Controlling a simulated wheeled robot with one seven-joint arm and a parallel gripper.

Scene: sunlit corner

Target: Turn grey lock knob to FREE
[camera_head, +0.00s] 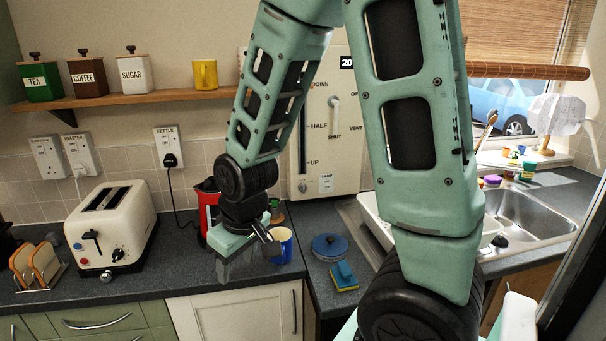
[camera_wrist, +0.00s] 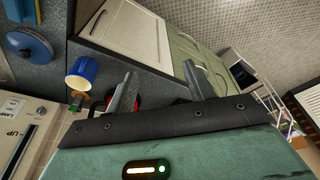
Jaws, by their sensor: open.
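A cream wall panel (camera_head: 320,150) has a vertical slot marked DOWN, HALF and UP. A small grey round knob (camera_head: 302,187) sits at the slot's lower end; no FREE label is readable there, and its setting is too small to tell. A pale lever (camera_head: 335,110) beside SHUT and VENT stands to its right. My gripper (camera_head: 245,254) is open and empty, over the counter front, below and left of the panel. In the wrist view my open gripper (camera_wrist: 158,88) points at the cabinet fronts, with part of the panel (camera_wrist: 25,135) at lower left.
A blue mug (camera_head: 281,245) stands close to my gripper, with a red kettle (camera_head: 207,205) behind it. A blue round lidded item (camera_head: 329,246) and a sponge (camera_head: 344,275) lie right. A toaster (camera_head: 112,225) stands left. My arm hides part of the panel and sink.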

